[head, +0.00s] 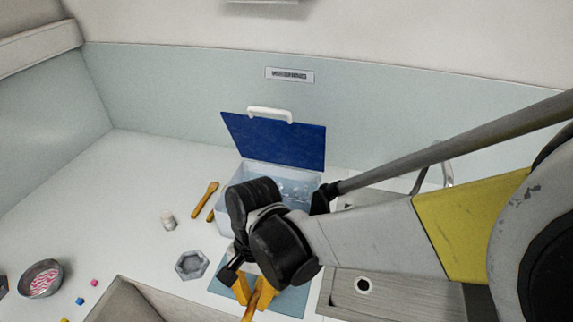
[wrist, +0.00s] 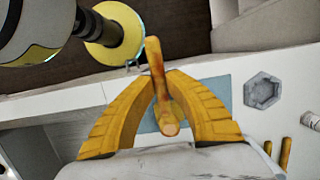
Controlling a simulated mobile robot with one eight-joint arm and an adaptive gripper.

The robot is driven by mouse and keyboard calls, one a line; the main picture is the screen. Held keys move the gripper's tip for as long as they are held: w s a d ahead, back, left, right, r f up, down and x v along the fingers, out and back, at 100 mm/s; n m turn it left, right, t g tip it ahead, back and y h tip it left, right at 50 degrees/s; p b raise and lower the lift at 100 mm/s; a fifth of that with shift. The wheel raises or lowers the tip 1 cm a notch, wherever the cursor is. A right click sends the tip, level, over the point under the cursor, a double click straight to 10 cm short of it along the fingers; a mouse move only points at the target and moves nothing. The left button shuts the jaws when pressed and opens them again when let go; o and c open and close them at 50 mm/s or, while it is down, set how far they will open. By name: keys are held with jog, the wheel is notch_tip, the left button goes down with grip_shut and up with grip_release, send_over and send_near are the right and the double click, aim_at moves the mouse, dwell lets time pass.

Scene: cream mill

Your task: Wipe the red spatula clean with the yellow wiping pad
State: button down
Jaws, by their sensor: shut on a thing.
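My gripper (head: 255,287), with yellow fingers, is low over the counter in front of the blue-lidded box. It is shut on an orange-brown stick-like utensil (wrist: 155,55), which sticks out on both sides of the fingers in the wrist view. I cannot tell whether this utensil is the spatula; no part of it looks clearly red. A light blue mat (head: 292,304) lies beneath the gripper, partly hidden by it. I cannot make out a yellow wiping pad in either view. Two similar orange-brown utensils, one of them this one (head: 205,201), lie left of the box.
The clear box (head: 283,180) stands with its blue lid (head: 275,140) raised. A grey hexagonal dish (head: 191,264) and a small pale jar (head: 168,220) stand left of the mat. A round bowl (head: 41,280) and small coloured cubes are far left. A sink drain (head: 363,285) is right.

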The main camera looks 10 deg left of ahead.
jog(key=shift+b+x, duration=0.6)
jog(key=shift+x, duration=0.3)
jog(key=shift+w+b+x, duration=0.15)
jog(key=shift+b+x, duration=0.4)
jog(key=shift+x, duration=0.15)
jog(key=shift+w+b+x, duration=0.15)
jog(key=shift+b+x, duration=0.4)
jog(key=shift+x, duration=0.2)
jog(key=shift+f+b, duration=0.4)
jog(key=shift+f, duration=0.1)
jog(key=shift+b, duration=0.45)
dwell(2.5)
